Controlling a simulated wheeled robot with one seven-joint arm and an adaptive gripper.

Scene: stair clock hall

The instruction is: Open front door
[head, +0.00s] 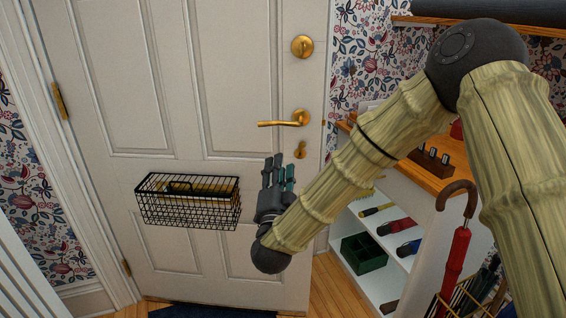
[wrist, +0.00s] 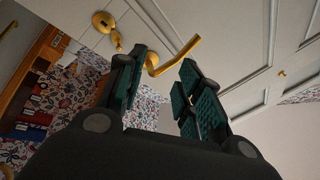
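The front door (head: 180,100) is white and panelled, shut in its frame, with hinges on its left side. Its brass lever handle (head: 284,119) sits near the right edge, the lever pointing left. My gripper (head: 277,165) is below the handle in the head view, in front of the door, fingers pointing up. In the wrist view its two green-padded fingers (wrist: 160,92) are spread apart with nothing between them. The handle (wrist: 172,56) shows beyond the fingertips there, apart from them as far as I can see.
A round brass deadbolt (head: 302,46) is above the handle, and a small brass lock piece (head: 300,150) is below. A black wire basket (head: 188,214) hangs on the door. At right stand a shelf unit (head: 345,215) and a red umbrella (head: 454,265) in a stand.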

